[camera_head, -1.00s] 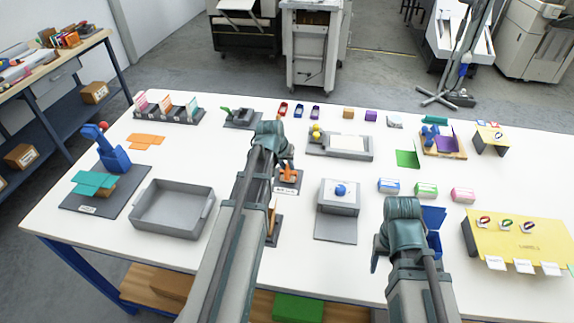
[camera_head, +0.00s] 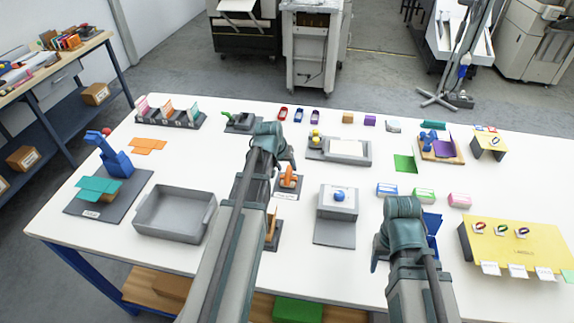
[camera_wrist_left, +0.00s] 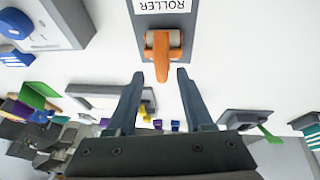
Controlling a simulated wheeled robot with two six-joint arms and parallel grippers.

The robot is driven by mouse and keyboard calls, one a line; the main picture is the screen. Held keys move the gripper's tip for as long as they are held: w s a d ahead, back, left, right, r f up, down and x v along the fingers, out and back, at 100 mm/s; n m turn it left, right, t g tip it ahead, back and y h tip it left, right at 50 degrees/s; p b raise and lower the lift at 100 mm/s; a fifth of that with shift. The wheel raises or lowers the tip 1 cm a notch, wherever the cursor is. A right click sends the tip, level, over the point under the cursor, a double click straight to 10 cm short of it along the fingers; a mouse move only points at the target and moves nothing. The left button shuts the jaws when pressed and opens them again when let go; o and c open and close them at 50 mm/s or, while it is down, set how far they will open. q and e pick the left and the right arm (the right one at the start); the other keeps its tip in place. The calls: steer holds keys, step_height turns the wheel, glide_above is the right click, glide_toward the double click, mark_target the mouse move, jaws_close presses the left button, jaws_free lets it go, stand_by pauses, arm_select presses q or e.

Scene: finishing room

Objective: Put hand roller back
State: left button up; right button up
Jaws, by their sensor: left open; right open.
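The orange hand roller (camera_head: 289,180) sits on a dark grey stand (camera_head: 285,195) near the middle of the table. In the left wrist view, the roller (camera_wrist_left: 160,52) is on this stand (camera_wrist_left: 150,25), whose white label reads ROLLER. My left gripper (camera_wrist_left: 160,76) is open and empty. Its two fingertips are apart on either side of the roller's handle end, with clear space around it. In the head view my left gripper (camera_head: 287,158) is just behind the roller, partly hidden by its own arm. My right gripper (camera_head: 378,258) hangs over the front right of the table, its fingers mostly hidden.
A grey tray (camera_head: 140,220) lies left of my left arm. A grey block with a blue knob (camera_head: 338,214) stands right of the roller. A grey pad holder (camera_head: 325,155) is behind it. A yellow label stand (camera_head: 515,250) is at the right.

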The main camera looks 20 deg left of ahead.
arm_select(q)
steer(key=p+v, duration=0.8)
steer(key=v, duration=0.2)
steer(key=s+d+m+g, duration=0.1)
steer(key=s+d+m, duration=0.1)
steer(key=s+d, duration=0.3)
steer(key=s+d+f+m+g+y, duration=0.1)
steer(key=s+d, duration=0.5)
steer(key=d, duration=0.6)
steer(key=s+d+m+g, duration=0.3)
steer(key=s+d+m, duration=0.1)
steer(key=d, duration=0.5)
steer(key=shift+s+f+y, duration=0.35)
steer(key=shift+s+y, duration=0.05)
steer(key=shift+s, duration=0.4)
